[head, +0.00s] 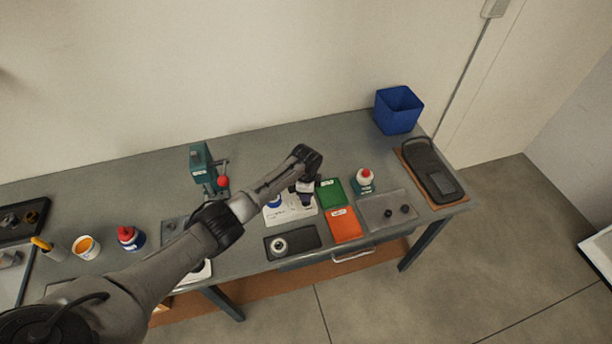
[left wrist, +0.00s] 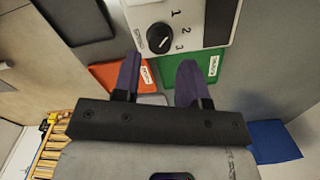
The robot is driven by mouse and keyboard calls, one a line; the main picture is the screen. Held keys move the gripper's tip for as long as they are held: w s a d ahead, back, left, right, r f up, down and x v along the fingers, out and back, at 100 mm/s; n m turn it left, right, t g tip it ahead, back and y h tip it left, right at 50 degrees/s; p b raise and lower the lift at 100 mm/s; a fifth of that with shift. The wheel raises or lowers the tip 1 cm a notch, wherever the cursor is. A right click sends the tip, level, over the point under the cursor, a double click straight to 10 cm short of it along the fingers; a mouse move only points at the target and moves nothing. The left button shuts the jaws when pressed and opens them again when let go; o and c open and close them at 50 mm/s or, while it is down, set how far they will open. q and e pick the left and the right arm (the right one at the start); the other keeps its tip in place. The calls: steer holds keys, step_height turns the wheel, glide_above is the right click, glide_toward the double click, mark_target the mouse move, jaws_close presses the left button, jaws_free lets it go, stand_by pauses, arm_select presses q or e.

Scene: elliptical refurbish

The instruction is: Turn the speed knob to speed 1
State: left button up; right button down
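The speed knob (left wrist: 158,38) is a round black dial with a white pointer mark on a white panel (left wrist: 194,14). The numbers 1, 2 and 3 are printed to its right. The pointer appears turned towards the numbers' side, but I cannot tell exactly at which number. My left gripper (left wrist: 159,75) is open, its two dark fingers apart, short of the knob and not visibly touching it. In the head view my left gripper (head: 306,188) is over a white unit (head: 288,213) on the bench; the knob is hidden there. My right gripper is in neither view.
Green (head: 331,191) and orange (head: 345,227) labelled trays lie right of the unit. A dark tray (head: 309,234) with a ring lies in front. A grey tray (head: 376,222) holds two dark round parts. A red-topped bottle (head: 364,180) and blue bin (head: 398,112) stand beyond.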

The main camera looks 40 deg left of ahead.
arm_select(q)
step_height(320, 180, up, 10)
steer(key=shift+f, duration=0.2)
stand_by(0.6)
steer(key=shift+n, duration=0.3)
